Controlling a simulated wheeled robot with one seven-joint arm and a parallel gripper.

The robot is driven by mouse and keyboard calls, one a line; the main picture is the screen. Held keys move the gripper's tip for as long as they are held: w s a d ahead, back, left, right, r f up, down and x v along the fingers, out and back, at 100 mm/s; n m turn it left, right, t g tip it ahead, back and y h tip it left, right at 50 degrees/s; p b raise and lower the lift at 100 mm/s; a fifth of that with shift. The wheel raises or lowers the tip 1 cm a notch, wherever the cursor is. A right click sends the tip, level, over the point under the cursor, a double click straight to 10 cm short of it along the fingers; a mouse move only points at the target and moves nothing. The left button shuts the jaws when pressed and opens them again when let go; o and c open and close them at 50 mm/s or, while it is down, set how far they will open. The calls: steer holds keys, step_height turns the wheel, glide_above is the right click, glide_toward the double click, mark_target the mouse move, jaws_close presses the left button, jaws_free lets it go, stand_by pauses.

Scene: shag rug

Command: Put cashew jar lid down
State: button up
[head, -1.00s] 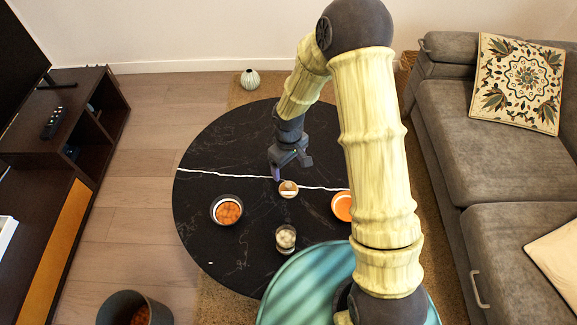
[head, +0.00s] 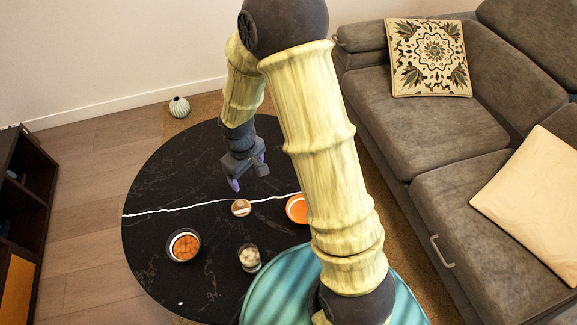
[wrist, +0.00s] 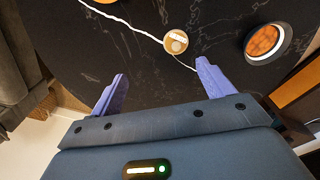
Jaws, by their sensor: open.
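A small round tan piece with a pale bar across its top, which looks like the cashew jar lid (head: 241,207), lies on the black round table (head: 165,185) by the white line. It also shows in the wrist view (wrist: 176,42), beyond the fingertips. A clear jar with pale contents (head: 249,257), apparently the cashew jar, stands nearer on the table, apart from the lid. My gripper (head: 248,177) is above the table, behind the lid and clear of it. Its two purple fingers (wrist: 162,80) are spread, with nothing between them.
A dark bowl of orange pieces (head: 184,246) sits at the table's left, and an orange-filled bowl (head: 297,209) to the right of the lid. A teal striped round surface (head: 292,265) is in front. A grey sofa (head: 430,140) stands right. The table's left and back are clear.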

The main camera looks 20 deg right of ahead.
steer(key=s+d+r+m+t, duration=0.2)
steer(key=s+d+r+m, duration=0.4)
steer(key=s+d+r, duration=0.3)
step_height(320, 180, up, 3)
steer(key=shift+s+d+m, duration=0.15)
steer(key=shift+s+m, duration=0.15)
steer(key=shift+s, duration=0.65)
steer(key=w+p+v, duration=0.3)
steer(key=p+v, duration=0.9)
steer(key=p, duration=0.1)
steer(key=w+r+p+v, duration=0.1)
steer(key=w+p+v, duration=0.1)
steer(key=p+v, duration=1.1)
steer(key=shift+w+d+r, duration=0.2)
steer(key=shift+w+r, duration=0.1)
steer(key=shift+r, duration=0.1)
